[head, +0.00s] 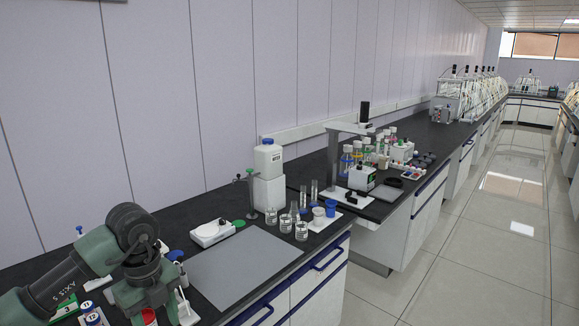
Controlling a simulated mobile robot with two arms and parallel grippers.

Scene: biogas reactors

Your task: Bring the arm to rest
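My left arm comes in from the lower left, grey-green with dark joints, and bends down over the near end of the black bench (180,243). My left gripper (147,298) is at the lower edge of the view, among small items on the bench. Its fingers cannot be made out, so I cannot tell whether it is open or holds anything. My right arm and gripper are not in view.
Around the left arm stand vials marked T1 and T2 (92,315) and a red-rimmed cup (149,317). A grey mat (243,268) lies clear to the right. Glass beakers (286,222) and a white bottle (268,158) stand beyond it. The floor aisle (470,260) is free.

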